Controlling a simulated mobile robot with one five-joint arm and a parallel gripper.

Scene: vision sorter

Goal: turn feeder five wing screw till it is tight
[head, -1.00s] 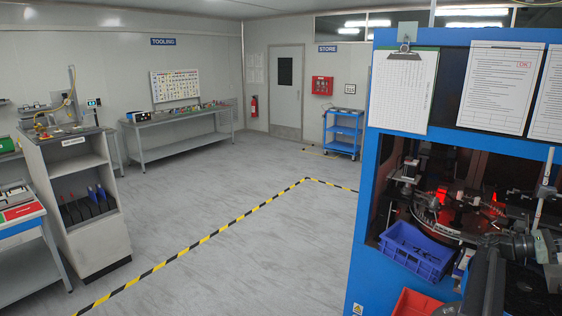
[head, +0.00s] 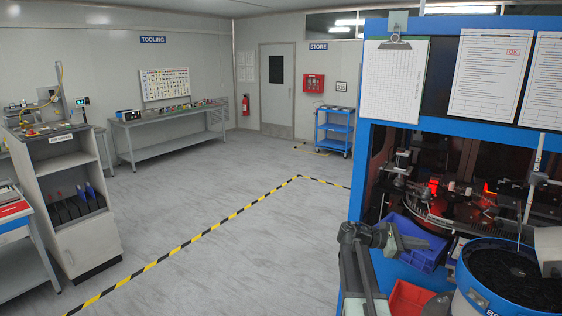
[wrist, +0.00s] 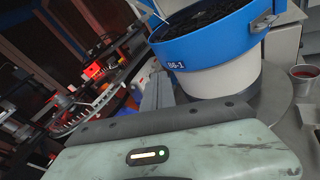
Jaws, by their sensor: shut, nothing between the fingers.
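My gripper (head: 416,243) is shut and empty, held in front of the blue machine at the lower right of the head view. In the wrist view its narrow grey fingers (wrist: 158,92) lie together beyond my pale green hand. A bowl feeder (head: 508,285) with a blue rim and dark parts inside stands to the right of my gripper. In the wrist view a blue and white bowl feeder (wrist: 205,45) is just beyond and right of the fingers, apparently clear of them. I cannot make out a wing screw or a feeder five marking.
A blue bin (head: 425,258) and a red bin (head: 408,298) sit close behind and below my gripper. The machine (head: 360,180) has a blue frame with papers above its opening.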

